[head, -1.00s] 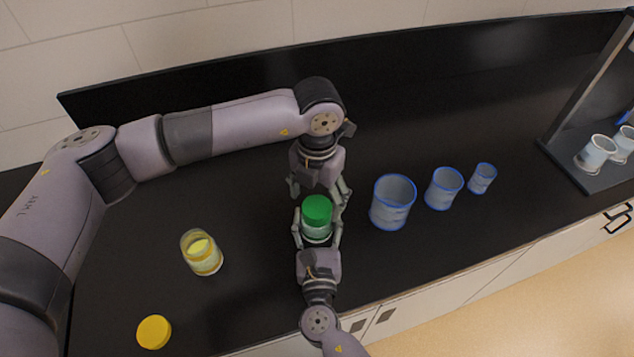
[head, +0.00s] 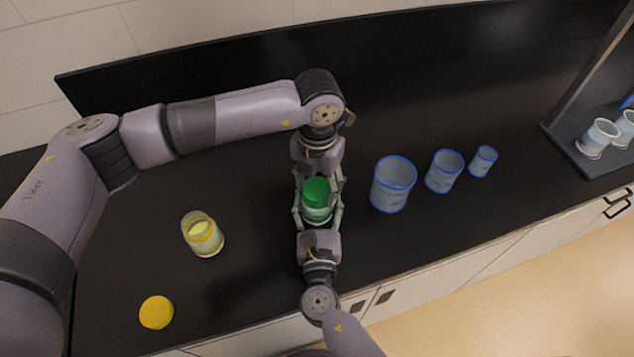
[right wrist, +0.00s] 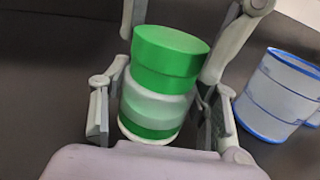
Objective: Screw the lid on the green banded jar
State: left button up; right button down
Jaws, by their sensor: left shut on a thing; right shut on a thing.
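The green banded jar (right wrist: 150,106), pale with green bands, stands upright on the black counter. The green lid (head: 315,190) sits on its top, and it also shows in the right wrist view (right wrist: 170,58). My left gripper (head: 318,188) comes from the far side, shut on the lid with one finger at each side. My right gripper (head: 317,214) comes from the near side, shut on the jar body below the lid. The fingers hide parts of the jar's sides, and the thread is hidden.
A yellow-banded open jar (head: 203,235) stands to the left, with a yellow lid (head: 156,312) lying near the front edge. Three blue-rimmed beakers (head: 394,185) stand to the right. A dark rack (head: 570,150) holds small cups at far right. The counter's middle back is clear.

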pick_arm(q)
jog(key=c, duration=0.5)
jog(key=shift+o, duration=0.2)
jog(key=m, duration=0.4)
jog(key=shift+m, duration=0.4)
jog(key=m, duration=0.3)
jog(key=o, duration=1.3)
jog(key=shift+c, duration=0.2)
jog(key=shift+r, duration=2.25)
jog(key=shift+c, duration=0.2)
